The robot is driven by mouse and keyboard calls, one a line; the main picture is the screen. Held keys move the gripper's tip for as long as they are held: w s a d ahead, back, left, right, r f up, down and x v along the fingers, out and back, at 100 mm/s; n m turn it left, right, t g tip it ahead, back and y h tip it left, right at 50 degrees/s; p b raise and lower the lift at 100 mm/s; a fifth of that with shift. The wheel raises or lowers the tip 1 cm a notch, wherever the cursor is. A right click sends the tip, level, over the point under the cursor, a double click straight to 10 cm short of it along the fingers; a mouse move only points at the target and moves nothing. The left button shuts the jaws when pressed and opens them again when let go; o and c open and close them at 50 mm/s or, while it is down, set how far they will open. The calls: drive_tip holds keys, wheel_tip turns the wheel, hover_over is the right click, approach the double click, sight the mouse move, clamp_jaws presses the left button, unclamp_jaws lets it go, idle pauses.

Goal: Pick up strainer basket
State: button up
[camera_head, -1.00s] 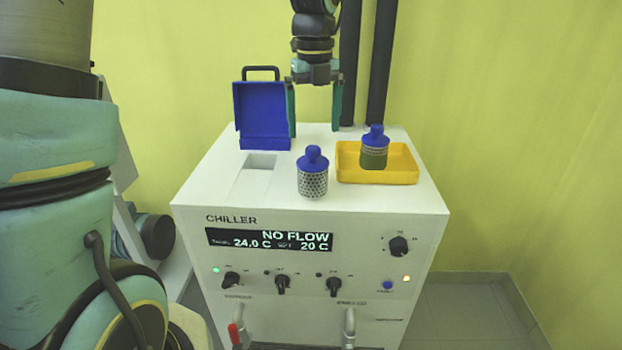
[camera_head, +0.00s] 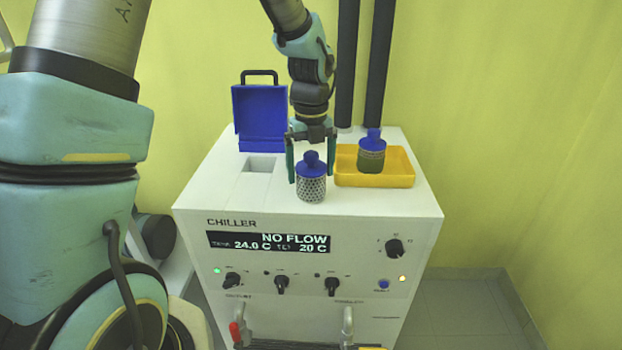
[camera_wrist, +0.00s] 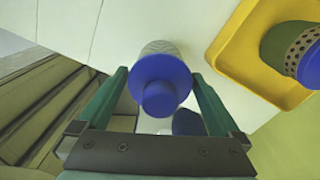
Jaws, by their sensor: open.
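A strainer basket (camera_head: 311,187) with a perforated metal body and a blue knobbed cap stands upright on the white chiller top. My gripper (camera_head: 311,178) is open, with its two green fingers on either side of the basket's blue cap. In the wrist view the blue cap of this basket (camera_wrist: 160,80) lies between the spread fingers (camera_wrist: 163,85), with a visible gap at the left finger. A second basket (camera_head: 371,160), with a blue cap and a dark green body, stands in the yellow tray (camera_head: 408,180) to the right. It also shows partly in the wrist view (camera_wrist: 280,45).
The chiller (camera_head: 220,195) has a rectangular opening (camera_head: 260,163) in its top, with a raised blue lid (camera_head: 260,117) behind it. Two dark vertical pipes (camera_head: 374,70) rise at the back. The chiller top in front of the basket is free.

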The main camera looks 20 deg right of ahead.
drive_tip(key=shift+c, duration=0.2)
drive_tip(key=c, duration=1.4)
drive_tip(key=shift+o, duration=0.2)
drive_tip(key=shift+r, duration=0.15)
